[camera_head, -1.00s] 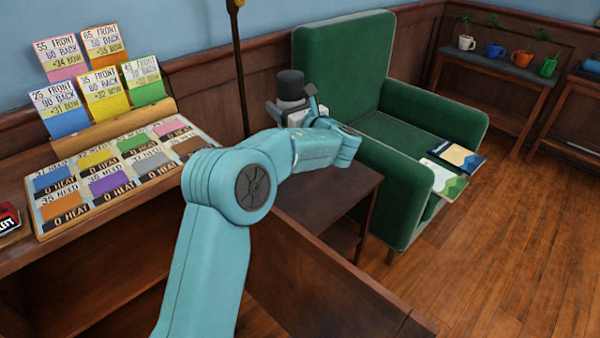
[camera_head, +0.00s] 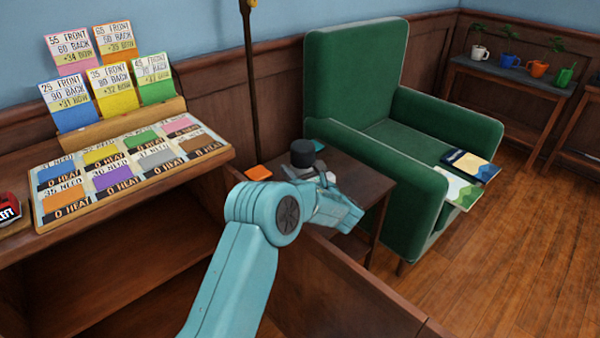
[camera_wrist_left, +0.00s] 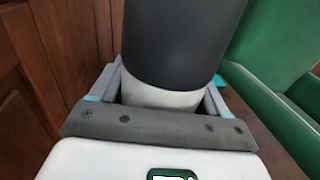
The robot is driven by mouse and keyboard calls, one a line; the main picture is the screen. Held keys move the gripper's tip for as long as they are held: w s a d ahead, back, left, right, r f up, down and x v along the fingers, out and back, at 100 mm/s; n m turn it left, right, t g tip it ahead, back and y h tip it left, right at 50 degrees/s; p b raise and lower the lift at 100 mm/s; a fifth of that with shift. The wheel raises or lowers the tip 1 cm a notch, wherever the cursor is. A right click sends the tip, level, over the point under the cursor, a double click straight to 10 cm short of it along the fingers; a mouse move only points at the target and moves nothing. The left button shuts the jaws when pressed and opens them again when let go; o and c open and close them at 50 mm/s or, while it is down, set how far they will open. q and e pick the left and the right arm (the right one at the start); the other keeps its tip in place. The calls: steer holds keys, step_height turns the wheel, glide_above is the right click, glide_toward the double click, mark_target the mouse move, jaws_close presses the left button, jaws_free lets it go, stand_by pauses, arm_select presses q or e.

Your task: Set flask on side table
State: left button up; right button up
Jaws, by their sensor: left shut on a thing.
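The flask (camera_head: 303,152) has a dark cap and a pale body. In the left wrist view the flask (camera_wrist_left: 182,40) fills the middle, upright between the jaws. My left gripper (camera_head: 310,180) is shut on it; in the wrist view the gripper (camera_wrist_left: 165,98) has a finger on each side of the pale part. In the head view the flask is over the dark wood side table (camera_head: 372,190), near its back left. The flask's base is hidden by my gripper, so I cannot tell whether it touches the top. My right gripper is not in view.
A shelf with a card board (camera_head: 125,165) is at left.

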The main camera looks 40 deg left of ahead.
arm_select(q)
steer(key=shift+f, duration=0.3)
steer(key=shift+r, duration=0.15)
steer(key=o, duration=0.9)
steer(key=shift+f, duration=0.35)
steer(key=o, duration=0.4)
steer(key=shift+r, duration=0.1)
steer(key=shift+o, duration=0.2)
steer(key=shift+r, duration=0.15)
steer(key=shift+d, duration=0.3)
steer(key=p+v, duration=0.1)
steer(key=v, duration=0.6)
steer(key=shift+s, duration=0.1)
